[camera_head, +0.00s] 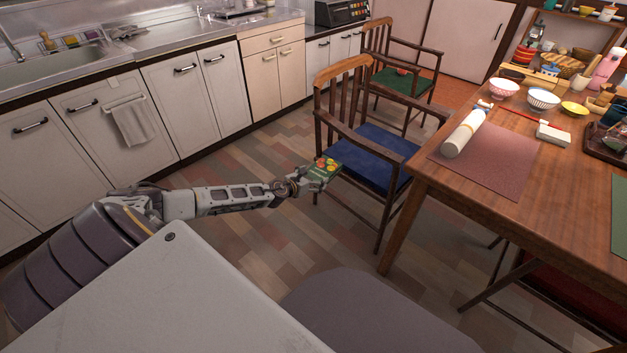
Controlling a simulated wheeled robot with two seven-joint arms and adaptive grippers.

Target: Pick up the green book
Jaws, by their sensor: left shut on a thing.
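The green book (327,170) is small, with red and yellow shapes on its cover. My left gripper (318,177) is shut on it, at the end of my left arm stretched out from the left. The book is at the front left edge of the blue chair seat (372,158) in the picture. I cannot tell whether it touches the seat or is held just above it. The fingertips are small and partly hidden by the book. My right gripper is not in view.
A wooden table (440,188) with bowls, a rolled white item (463,134) and a reddish mat (497,160) stands at the right. A second chair with a green seat (404,82) is behind. Kitchen cabinets (205,95) line the left. The floor between is clear.

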